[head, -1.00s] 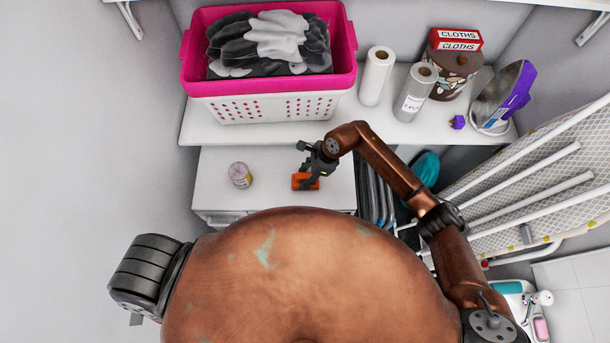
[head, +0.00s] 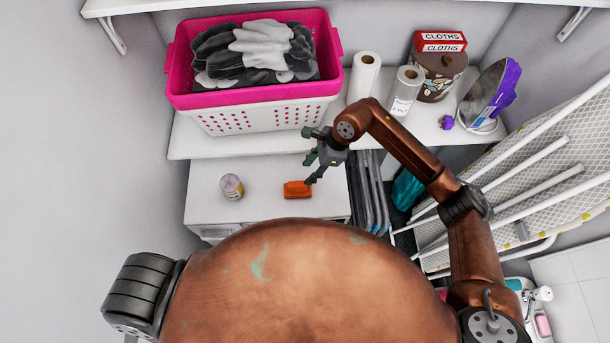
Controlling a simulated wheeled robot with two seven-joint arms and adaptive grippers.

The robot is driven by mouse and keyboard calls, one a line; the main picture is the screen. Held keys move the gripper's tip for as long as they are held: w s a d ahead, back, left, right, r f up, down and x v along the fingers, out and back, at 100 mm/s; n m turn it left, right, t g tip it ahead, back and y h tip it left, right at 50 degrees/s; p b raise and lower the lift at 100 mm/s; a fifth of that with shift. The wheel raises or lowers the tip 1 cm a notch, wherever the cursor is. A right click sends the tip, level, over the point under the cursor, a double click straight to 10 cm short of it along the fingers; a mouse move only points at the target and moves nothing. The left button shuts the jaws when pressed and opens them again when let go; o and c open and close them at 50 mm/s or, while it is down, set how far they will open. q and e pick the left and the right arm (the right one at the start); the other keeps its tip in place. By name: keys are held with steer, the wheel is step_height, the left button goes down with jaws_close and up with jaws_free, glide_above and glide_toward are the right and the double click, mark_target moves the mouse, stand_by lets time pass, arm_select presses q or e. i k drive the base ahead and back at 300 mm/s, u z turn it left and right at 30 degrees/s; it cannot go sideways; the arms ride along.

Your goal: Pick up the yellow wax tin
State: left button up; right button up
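A small round tin (head: 231,187) with a pale, pinkish label stands on the white cabinet top at the left; no clearly yellow tin shows. An orange-red block-like object (head: 298,190) lies to its right on the same top. My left gripper is not in view.
The white cabinet top (head: 262,176) is clear around both objects. Behind it, a shelf (head: 190,144) holds a pink-and-white basket (head: 254,108), paper rolls (head: 364,76), a patterned pot (head: 437,82) and an iron (head: 488,98). Folded grey items (head: 369,190) and an ironing board (head: 548,170) are at the right.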

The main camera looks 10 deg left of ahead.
mark_target(230, 184)
steer(key=u, duration=1.4)
